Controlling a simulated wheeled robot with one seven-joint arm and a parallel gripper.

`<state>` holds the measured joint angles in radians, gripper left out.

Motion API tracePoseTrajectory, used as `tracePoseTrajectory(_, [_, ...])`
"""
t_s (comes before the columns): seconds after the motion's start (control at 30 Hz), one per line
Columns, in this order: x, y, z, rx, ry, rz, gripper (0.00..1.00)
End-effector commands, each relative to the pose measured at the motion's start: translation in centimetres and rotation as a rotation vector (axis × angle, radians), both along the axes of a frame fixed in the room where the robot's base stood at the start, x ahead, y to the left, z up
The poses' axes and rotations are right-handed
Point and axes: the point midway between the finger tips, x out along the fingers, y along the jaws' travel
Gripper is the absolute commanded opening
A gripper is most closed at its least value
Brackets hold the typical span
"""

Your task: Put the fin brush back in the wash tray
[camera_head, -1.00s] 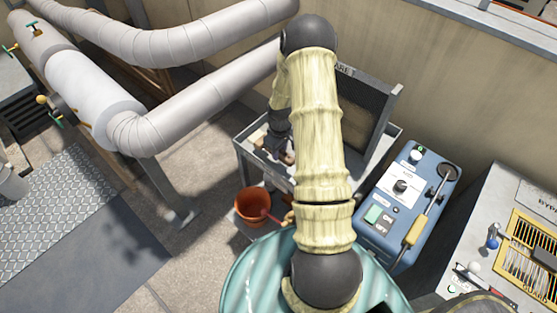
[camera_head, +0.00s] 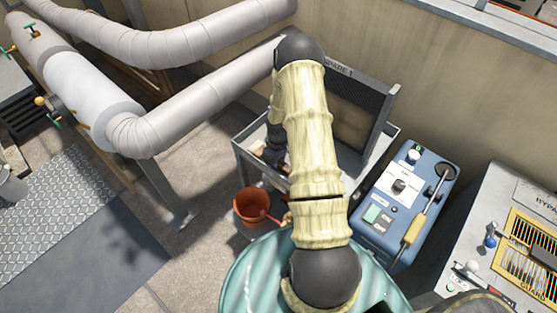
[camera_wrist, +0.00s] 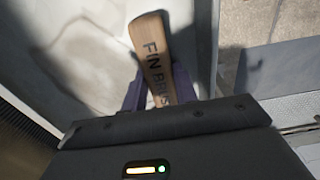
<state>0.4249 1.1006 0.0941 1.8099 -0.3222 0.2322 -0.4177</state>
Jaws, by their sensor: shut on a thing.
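The fin brush (camera_wrist: 153,48) shows in the wrist view as a flat wooden handle with dark "FIN BRUS" lettering, its lower end hidden by my gripper body. My gripper (camera_wrist: 160,90) is shut on it, a finger on each side. In the head view my gripper (camera_head: 270,155) is small and partly hidden by my arm, over the left part of a grey tray (camera_head: 243,156) that appears to be the wash tray. A pale surface and an upright wall (camera_wrist: 205,45) lie beside the brush in the wrist view. I cannot tell whether the brush touches the tray.
A dark finned panel (camera_head: 355,110) stands at the tray's back. A blue machine (camera_head: 400,205) stands to the right, and a thick lagged pipe (camera_head: 200,100) runs close by on the left.

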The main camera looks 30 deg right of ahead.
Motion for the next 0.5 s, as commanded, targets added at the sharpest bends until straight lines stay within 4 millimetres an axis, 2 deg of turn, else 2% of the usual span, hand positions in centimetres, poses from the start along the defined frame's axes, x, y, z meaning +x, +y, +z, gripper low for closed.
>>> tracePoseTrajectory(0.17, [0.00, 0.00, -0.37, 0.000, 0.000, 0.000, 0.01])
tracePoseTrajectory(0.2, [0.00, -0.01, -0.25, 0.000, 0.000, 0.000, 0.37])
tracePoseTrajectory(0.27, [-0.01, 0.00, -0.24, 0.000, 0.000, 0.000, 0.48])
tracePoseTrajectory(0.5, [0.00, -0.01, -0.22, 0.000, 0.000, 0.000, 0.50])
